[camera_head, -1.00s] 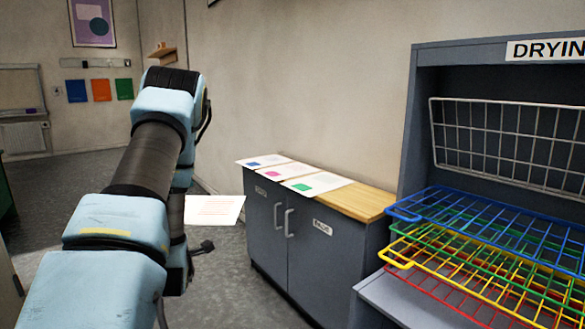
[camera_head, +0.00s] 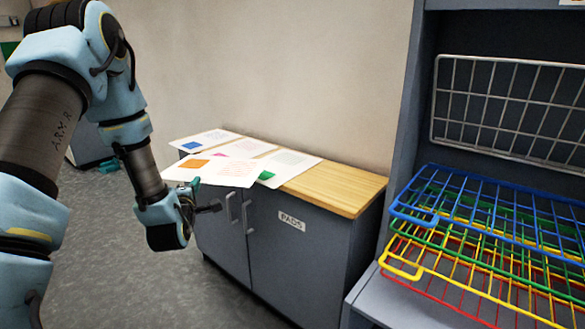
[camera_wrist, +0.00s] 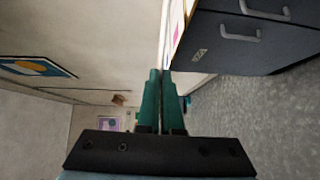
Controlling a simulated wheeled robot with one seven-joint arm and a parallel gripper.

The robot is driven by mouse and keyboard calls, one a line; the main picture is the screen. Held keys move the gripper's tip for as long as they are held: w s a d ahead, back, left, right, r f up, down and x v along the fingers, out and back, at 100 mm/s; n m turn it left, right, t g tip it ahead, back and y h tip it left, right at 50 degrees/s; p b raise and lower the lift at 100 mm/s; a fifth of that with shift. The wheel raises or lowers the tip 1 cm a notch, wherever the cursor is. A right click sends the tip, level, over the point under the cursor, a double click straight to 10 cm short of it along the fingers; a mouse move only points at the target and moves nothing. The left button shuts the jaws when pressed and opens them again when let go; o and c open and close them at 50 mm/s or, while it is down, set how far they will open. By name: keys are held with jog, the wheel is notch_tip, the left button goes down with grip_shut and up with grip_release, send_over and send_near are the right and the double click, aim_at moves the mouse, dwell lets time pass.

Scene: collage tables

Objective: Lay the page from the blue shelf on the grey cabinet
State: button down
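My gripper (camera_head: 192,188) is at the front left of the grey cabinet (camera_head: 300,255). Its teal fingers (camera_wrist: 164,75) are closed together in the wrist view. They are shut on the near edge of a white page with an orange square (camera_head: 212,172). The page is roughly level and overlaps the cabinet's pages in the picture; I cannot tell whether it touches them. The blue shelf (camera_head: 428,216), a wire rack at the top of the stack, is empty. The cabinet has a wooden top (camera_head: 335,188).
Pages with a blue mark (camera_head: 207,140), a pink mark (camera_head: 245,147) and a green mark (camera_head: 289,163) lie on the cabinet top. Its right part is bare. Green, yellow (camera_head: 402,268) and red wire shelves sit below the blue one. A wall stands behind the cabinet.

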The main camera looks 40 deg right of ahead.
aim_at(251, 183)
jog(key=s+d+r+m+g+h, duration=0.1)
jog(key=s+d, duration=0.1)
jog(key=d, duration=0.2)
jog(key=s+d+r+m+g+h, duration=0.1)
jog(key=s+d, duration=0.2)
jog(key=d, duration=0.1)
jog(key=s+d+m+g+h, duration=0.1)
jog(key=s+d, duration=0.2)
jog(key=d, duration=0.1)
jog(key=shift+s+d+r, duration=0.15)
jog(key=shift+d+r, duration=0.25)
jog(key=s+d+r+m+g+h, duration=0.3)
jog(key=s+d, duration=0.6)
jog(key=shift+w+d+f+b, duration=0.35)
jog(key=shift+d+f+b, duration=0.95)
jog(key=shift+f, duration=0.55)
jog(key=shift+w+d+f+b, duration=0.3)
jog(key=shift+d+f+b, duration=0.95)
jog(key=shift+f, duration=0.65)
jog(key=shift+w+d+f+b, duration=0.35)
jog(key=shift+d+f+b, duration=0.95)
jog(key=shift+f, duration=0.55)
jog(key=shift+a, duration=0.1)
jog(key=c, duration=1)
grip_release()
jog(key=o, duration=0.4)
jog(key=shift+a+f, duration=0.1)
jog(key=shift+f, duration=0.05)
